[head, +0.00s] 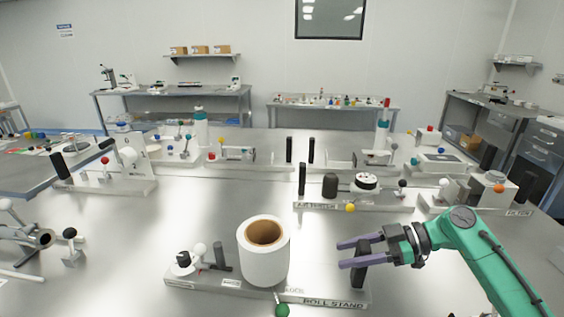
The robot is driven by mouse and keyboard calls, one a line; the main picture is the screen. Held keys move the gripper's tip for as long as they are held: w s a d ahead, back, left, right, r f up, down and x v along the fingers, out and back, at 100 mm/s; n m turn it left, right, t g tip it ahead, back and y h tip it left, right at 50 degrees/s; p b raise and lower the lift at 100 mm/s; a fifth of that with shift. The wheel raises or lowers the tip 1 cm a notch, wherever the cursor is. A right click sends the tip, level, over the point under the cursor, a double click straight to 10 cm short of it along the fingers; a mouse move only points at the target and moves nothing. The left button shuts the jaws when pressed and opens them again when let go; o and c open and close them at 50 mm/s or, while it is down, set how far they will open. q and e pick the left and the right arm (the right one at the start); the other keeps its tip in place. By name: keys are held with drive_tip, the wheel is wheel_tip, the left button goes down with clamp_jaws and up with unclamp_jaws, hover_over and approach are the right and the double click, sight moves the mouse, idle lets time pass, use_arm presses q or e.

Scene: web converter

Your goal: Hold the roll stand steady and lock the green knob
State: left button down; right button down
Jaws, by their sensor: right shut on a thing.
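The roll stand (212,286) is a grey base at the front middle, labelled ROLL STAND, with a large white roll (263,262) standing upright on it. The green knob (282,311) is at the bottom edge of the picture, in front of the base, on a thin stem. My right gripper (346,253) comes from the right, its purple fingers around the black upright handle (358,278) at the stand's right end. It is shut on that handle, which its fingers partly cover. My left gripper is not in view.
Behind is another fixture with a yellow knob (350,208). A grey fixture with a black knob (69,233) is at far left. The table between is bare.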

drive_tip(key=shift+s+f, duration=0.1)
drive_tip(key=shift+f, duration=0.1)
drive_tip(key=shift+c, duration=1.2)
unclamp_jaws()
drive_tip(key=shift+r, duration=0.15)
drive_tip(key=shift+d+r, duration=0.2)
drive_tip(key=shift+d, duration=0.2)
drive_tip(key=v, duration=1.1)
drive_tip(key=shift+d+f, duration=0.1)
drive_tip(key=shift+d, duration=0.05)
